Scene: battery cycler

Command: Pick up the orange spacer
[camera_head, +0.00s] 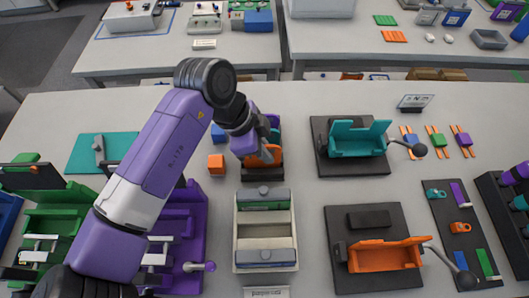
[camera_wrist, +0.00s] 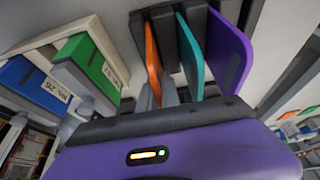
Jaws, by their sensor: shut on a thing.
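The orange spacer (camera_wrist: 152,58) is a thin upright plate in the wrist view, beside a teal plate (camera_wrist: 190,55) and a purple plate (camera_wrist: 228,50) at a black rack (camera_wrist: 165,28). My gripper (camera_wrist: 156,97) has its grey fingers at the near end of the orange spacer, shut on it. In the head view my gripper (camera_head: 264,150) is over the rack behind the cream tray, and the orange spacer (camera_head: 262,160) shows just below it. The fingers partly hide the spacer. I cannot tell whether the spacer still sits in its slot.
A small orange block (camera_head: 216,164) and a blue block (camera_head: 218,133) stand left of the rack. The cream tray (camera_head: 236,238) is in front. A black base with a teal holder (camera_head: 358,138) and one with an orange holder (camera_head: 385,258) stand to the right.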

